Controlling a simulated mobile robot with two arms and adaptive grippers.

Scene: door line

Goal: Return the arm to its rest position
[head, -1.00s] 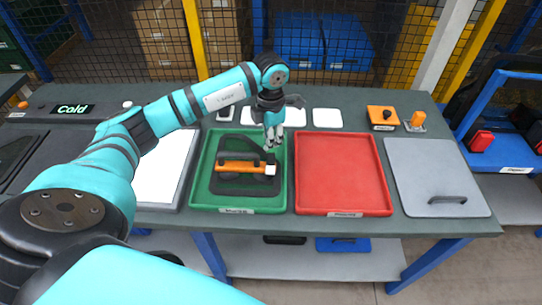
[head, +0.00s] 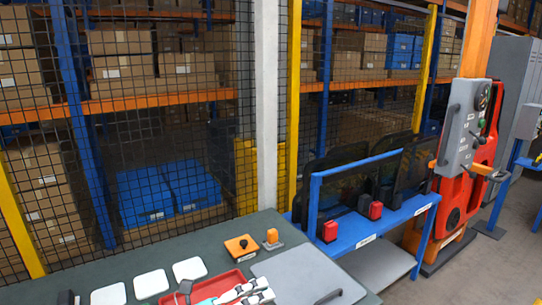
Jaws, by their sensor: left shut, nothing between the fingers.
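My left gripper (head: 262,288) shows at the bottom edge of the head view, with pale fingers and teal and dark parts behind them. It is shut and empty, in front of the red tray (head: 203,291). Whether it touches the tray cannot be told. Most of my left arm is out of the picture. My right gripper is not in view.
The grey-green table (head: 120,270) holds several white pads (head: 150,283), an orange block with a black knob (head: 241,246) and a grey lid with a handle (head: 300,275). A blue rack (head: 372,225) adjoins its right end. Mesh fencing (head: 170,130) stands behind. A red-orange machine (head: 465,170) stands farther right.

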